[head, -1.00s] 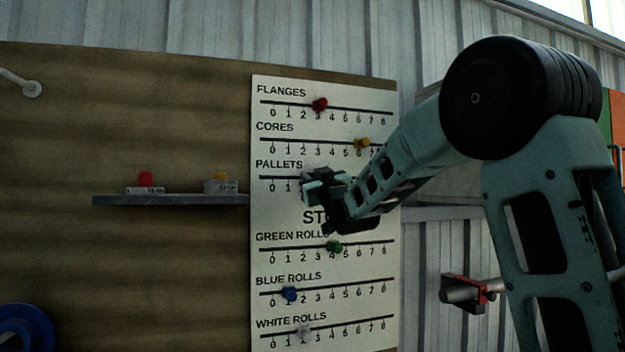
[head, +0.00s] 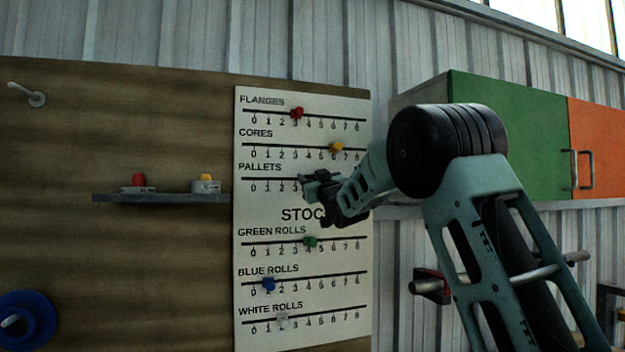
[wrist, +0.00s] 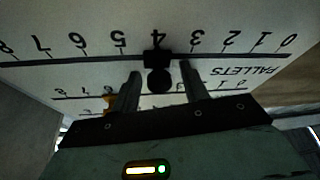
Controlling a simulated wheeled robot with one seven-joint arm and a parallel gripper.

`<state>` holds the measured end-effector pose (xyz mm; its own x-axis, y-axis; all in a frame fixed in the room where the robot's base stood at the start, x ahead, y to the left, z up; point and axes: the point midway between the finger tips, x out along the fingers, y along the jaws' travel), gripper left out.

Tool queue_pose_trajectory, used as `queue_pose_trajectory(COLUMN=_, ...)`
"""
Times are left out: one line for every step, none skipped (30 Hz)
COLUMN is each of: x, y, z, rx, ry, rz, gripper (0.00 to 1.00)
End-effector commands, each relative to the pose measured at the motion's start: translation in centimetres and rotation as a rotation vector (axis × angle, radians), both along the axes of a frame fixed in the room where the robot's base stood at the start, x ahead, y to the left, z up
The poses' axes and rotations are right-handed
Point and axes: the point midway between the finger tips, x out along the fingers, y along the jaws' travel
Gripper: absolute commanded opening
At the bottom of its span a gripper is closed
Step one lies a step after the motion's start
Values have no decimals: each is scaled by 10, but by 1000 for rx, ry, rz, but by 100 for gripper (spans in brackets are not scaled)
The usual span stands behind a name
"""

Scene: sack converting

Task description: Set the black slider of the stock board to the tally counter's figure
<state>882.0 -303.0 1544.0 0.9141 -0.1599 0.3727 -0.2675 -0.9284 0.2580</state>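The stock board (head: 350,215) is a pale upright panel with several numbered scales. In the wrist view the black slider (wrist: 158,76) sits on the PALLETS line at the 4 mark; this view shows the board upside down. My gripper (wrist: 160,84) has its two fingers apart, one on each side of the slider's knob; whether either touches it I cannot tell. In the head view my gripper (head: 308,184) is at the PALLETS line, hiding the slider and the figures above 3.
Red (head: 297,112), yellow (head: 336,146), green (head: 310,241), blue (head: 268,284) and white (head: 282,319) sliders sit on the other scales. The grey shelf (head: 160,198) is left of the board. Green (head: 500,130) and orange (head: 595,150) cabinet doors are at right.

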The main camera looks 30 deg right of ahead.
Motion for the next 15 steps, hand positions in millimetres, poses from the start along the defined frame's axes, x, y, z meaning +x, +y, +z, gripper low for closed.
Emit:
queue_pose_trajectory(x=0, y=0, z=-1, rx=0, ry=1, rz=0, gripper=45)
queue_pose_trajectory(x=0, y=0, z=-1, rx=0, ry=1, rz=0, gripper=45)
queue_pose_trajectory(x=0, y=0, z=-1, rx=1, ry=2, rz=-1, gripper=45)
queue_pose_trajectory(x=0, y=0, z=-1, rx=0, ry=2, rz=0, gripper=45)
queue_pose_trajectory(x=0, y=0, z=-1, rx=0, ry=2, rz=0, gripper=45)
queue_pose_trajectory(x=-1, y=0, z=-2, rx=1, ry=2, rz=-1, gripper=45)
queue_pose_trajectory(x=-2, y=0, z=-2, rx=1, ry=2, rz=-1, gripper=45)
queue_pose_trajectory(x=-3, y=1, z=-3, rx=1, ry=2, rz=-1, gripper=45)
queue_pose_trajectory(x=-6, y=1, z=-5, rx=0, ry=1, rz=0, gripper=45)
queue_pose_trajectory(x=-9, y=2, z=-7, rx=0, ry=1, rz=0, gripper=45)
queue_pose_trajectory(x=-13, y=2, z=-9, rx=1, ry=2, rz=-1, gripper=45)
queue_pose_trajectory(x=-19, y=3, z=-12, rx=1, ry=0, rz=-1, gripper=45)
queue_pose_trajectory(x=-24, y=4, z=-15, rx=1, ry=2, rz=0, gripper=45)
queue_pose_trajectory(x=-30, y=5, z=-18, rx=3, ry=1, rz=-1, gripper=45)
queue_pose_trajectory(x=-38, y=7, z=-21, rx=3, ry=1, rz=-1, gripper=45)
